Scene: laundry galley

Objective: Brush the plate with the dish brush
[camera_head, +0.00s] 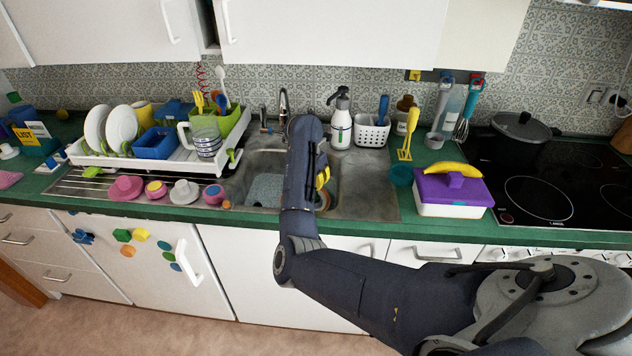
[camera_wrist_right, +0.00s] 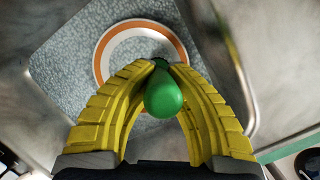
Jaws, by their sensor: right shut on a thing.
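My right gripper (camera_head: 322,178) is over the sink in the head view, mostly hidden behind my own arm. In the right wrist view its yellow fingers (camera_wrist_right: 162,66) are shut on the green rounded handle of the dish brush (camera_wrist_right: 164,97). The brush's far end is hidden below the handle. The white plate with an orange ring (camera_wrist_right: 112,46) lies beneath the brush on the speckled sink bottom. I cannot tell whether the brush touches the plate. My left gripper is not in view.
The metal sink (camera_head: 365,190) surrounds the gripper, with a faucet (camera_head: 283,103) behind. A drying rack (camera_head: 180,167) with dishes stands left. A soap bottle (camera_head: 340,122) and white basket (camera_head: 371,132) stand behind the sink. A purple-lidded box (camera_head: 452,190) with a banana and the cooktop (camera_head: 540,203) are right.

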